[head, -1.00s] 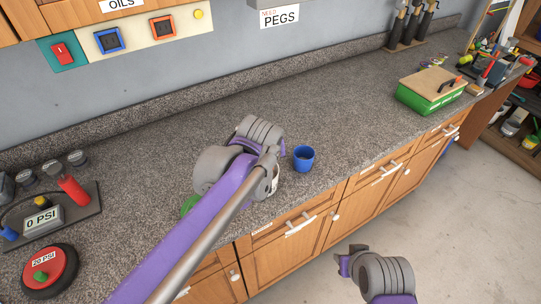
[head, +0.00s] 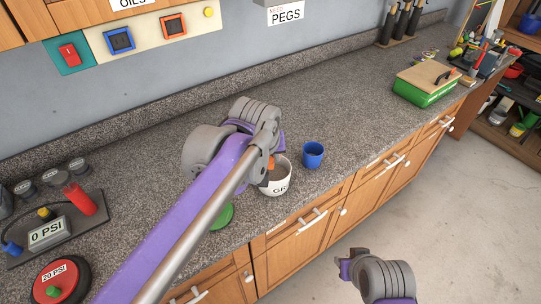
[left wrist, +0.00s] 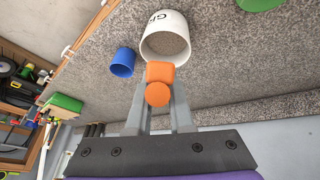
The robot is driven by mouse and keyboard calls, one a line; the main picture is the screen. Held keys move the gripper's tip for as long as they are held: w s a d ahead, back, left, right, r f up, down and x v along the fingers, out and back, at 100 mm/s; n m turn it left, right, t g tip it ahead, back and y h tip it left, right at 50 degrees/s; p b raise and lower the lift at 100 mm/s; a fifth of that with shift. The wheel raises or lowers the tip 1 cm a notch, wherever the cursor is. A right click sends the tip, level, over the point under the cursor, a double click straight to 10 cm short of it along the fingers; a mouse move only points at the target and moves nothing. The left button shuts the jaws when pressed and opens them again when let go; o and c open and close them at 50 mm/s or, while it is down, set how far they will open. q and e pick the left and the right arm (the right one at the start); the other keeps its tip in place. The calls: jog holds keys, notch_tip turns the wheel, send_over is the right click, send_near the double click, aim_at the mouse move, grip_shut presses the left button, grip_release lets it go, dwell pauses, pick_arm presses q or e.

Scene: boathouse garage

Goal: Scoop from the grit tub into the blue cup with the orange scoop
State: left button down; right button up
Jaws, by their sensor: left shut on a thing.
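The grit tub (head: 280,188), white with dark letters, stands on the counter near its front edge; its open mouth also shows in the left wrist view (left wrist: 160,25), with grey grit inside. The blue cup (head: 312,156) stands upright just right of the tub; it also shows in the left wrist view (left wrist: 123,62). My left gripper (left wrist: 160,88) is shut on the orange scoop (left wrist: 160,72), in front of the tub's mouth in that view. In the head view my arm hides most of the gripper. The scoop's bowl is not clearly visible.
A green lid (head: 222,216) lies left of the tub. A green box with a wooden top (head: 425,87) stands far right. The counter (head: 350,110) behind the cup is clear.

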jog(key=shift+r, duration=0.1)
